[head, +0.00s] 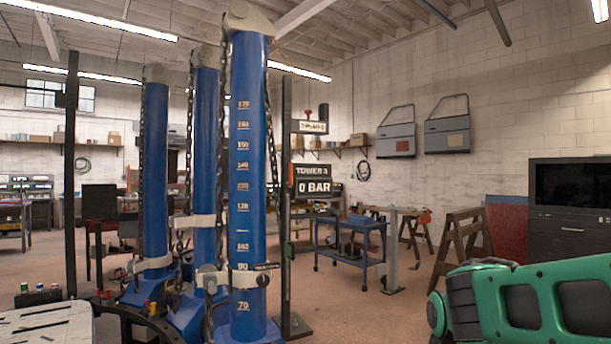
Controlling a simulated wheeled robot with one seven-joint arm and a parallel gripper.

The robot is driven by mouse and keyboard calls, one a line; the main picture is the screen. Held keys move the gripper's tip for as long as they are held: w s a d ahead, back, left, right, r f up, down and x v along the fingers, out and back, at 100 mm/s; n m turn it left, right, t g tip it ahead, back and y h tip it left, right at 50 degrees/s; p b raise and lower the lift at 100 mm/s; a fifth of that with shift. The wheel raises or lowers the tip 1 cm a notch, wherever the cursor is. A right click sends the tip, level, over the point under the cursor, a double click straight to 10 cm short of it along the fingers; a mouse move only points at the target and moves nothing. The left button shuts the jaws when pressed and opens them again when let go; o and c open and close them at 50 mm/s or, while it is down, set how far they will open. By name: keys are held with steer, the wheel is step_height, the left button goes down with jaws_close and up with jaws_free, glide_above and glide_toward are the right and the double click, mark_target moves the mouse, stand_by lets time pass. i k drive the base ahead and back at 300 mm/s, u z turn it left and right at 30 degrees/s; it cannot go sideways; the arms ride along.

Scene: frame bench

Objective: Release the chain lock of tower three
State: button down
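Three blue towers stand in a row at left centre. The nearest blue tower (247,150) carries a white number scale. A black sign (313,181) just right of it reads "TOWER 3" and "0 BAR". A pale collar (243,280) wraps its lower part, with a small dark lever (266,267) sticking out to the right. A dark chain (219,130) hangs along its left side; how the lock holds the chain is too small to tell. The other towers (205,150) (155,170) have similar collars. My green arm shows at lower right; my gripper is not in view.
A dark upright post (286,200) stands right of the nearest tower. A blue cart (350,243) and wooden sawhorse (459,243) stand behind, with a dark cabinet (568,190) at right. A pale plate (45,325) is at lower left. Floor (360,315) right of the towers looks clear.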

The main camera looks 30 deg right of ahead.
mark_target(289, 185)
steer(key=k, duration=0.9)
steer(key=z, duration=0.7)
steer(key=i, duration=2.75)
steer(key=u, duration=0.5)
